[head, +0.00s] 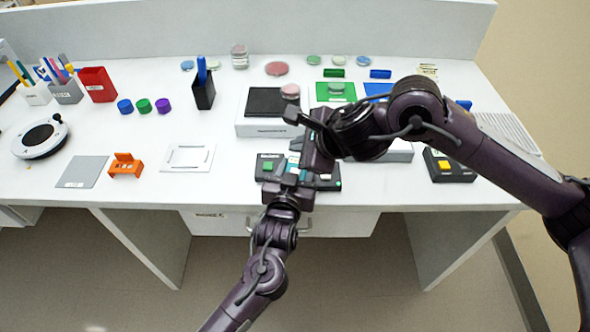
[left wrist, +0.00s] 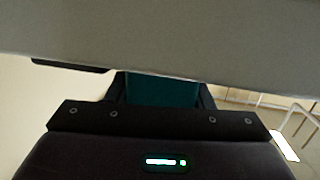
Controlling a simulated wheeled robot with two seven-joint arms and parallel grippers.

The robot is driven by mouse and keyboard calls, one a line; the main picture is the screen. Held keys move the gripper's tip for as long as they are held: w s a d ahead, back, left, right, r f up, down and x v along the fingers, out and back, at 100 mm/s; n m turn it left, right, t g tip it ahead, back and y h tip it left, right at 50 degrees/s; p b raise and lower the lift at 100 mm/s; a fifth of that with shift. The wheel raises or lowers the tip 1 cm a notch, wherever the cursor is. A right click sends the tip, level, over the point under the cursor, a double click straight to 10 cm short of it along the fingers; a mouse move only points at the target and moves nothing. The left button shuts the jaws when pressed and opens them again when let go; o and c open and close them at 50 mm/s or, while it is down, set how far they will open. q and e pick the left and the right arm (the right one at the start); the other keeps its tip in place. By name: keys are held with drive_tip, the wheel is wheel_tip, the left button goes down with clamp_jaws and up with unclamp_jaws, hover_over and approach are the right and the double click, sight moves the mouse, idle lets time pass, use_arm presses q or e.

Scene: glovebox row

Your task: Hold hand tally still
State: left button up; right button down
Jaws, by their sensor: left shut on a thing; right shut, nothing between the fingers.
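My left gripper (head: 293,178) is at the front edge of the bench, shut on a small teal thing that I take to be the hand tally. In the left wrist view the teal thing (left wrist: 160,89) shows between the dark fingers, partly covered by a grey surface. I cannot make out its face or any digits. My right gripper (head: 303,168) is shut and empty, reaching down close to the left gripper. The two hands overlap in the head view, so I cannot tell whether they touch.
A white scale with a dark top (head: 262,128) stands farther back. A black box with a yellow button (head: 445,166) is to the right.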

idle(0.4)
use_arm(q)
drive_tip(key=o, duration=1.1)
